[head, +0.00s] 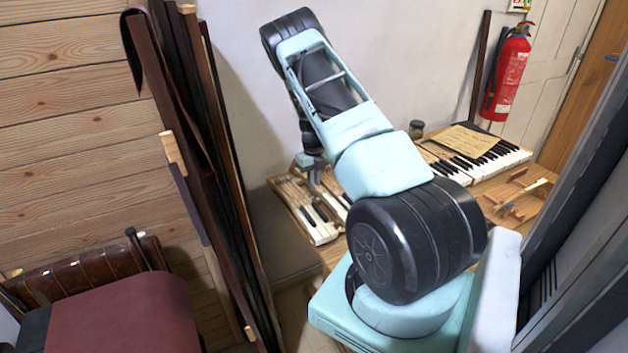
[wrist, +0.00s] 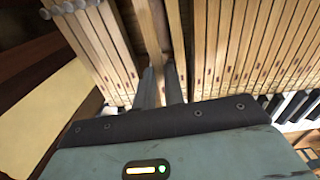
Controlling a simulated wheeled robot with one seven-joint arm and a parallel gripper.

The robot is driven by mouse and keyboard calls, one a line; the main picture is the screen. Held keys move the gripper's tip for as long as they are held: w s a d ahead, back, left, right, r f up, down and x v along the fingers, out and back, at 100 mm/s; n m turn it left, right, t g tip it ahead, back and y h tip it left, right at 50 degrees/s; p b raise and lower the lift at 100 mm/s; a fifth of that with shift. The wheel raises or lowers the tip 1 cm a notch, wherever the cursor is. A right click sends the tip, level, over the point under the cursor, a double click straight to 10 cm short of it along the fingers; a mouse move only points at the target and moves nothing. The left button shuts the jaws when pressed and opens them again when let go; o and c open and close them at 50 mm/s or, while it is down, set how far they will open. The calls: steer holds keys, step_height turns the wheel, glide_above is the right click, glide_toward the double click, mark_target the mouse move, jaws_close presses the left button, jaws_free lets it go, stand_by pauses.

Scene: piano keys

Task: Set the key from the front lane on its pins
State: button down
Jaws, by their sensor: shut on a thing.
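My gripper (wrist: 160,70) is shut on a wooden key (wrist: 151,32), which runs away from the fingers among the other wooden key bars. In the head view my gripper (head: 313,166) is small and low over the left part of the bench, and the held key cannot be made out there. Wooden key bars (wrist: 255,45) lie side by side to the right of the fingers, and more stand to the left (wrist: 100,45). The pins and the held key's far end are hidden, so I cannot tell whether it sits on them.
A jar (head: 416,129) stands behind. Wooden pieces (head: 522,195) lie at the right. Tall boards (head: 215,150) stand left of the bench.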

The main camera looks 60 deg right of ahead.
steer(key=shift+f+b, duration=0.35)
steer(key=shift+f, duration=0.3)
stand_by(0.4)
steer(key=c, duration=1.8)
jaws_free()
steer(key=shift+r, duration=0.1)
steer(key=shift+r+p, duration=0.8)
steer(key=shift+r, duration=0.25)
steer(key=o, duration=0.5)
steer(key=shift+o, duration=0.2)
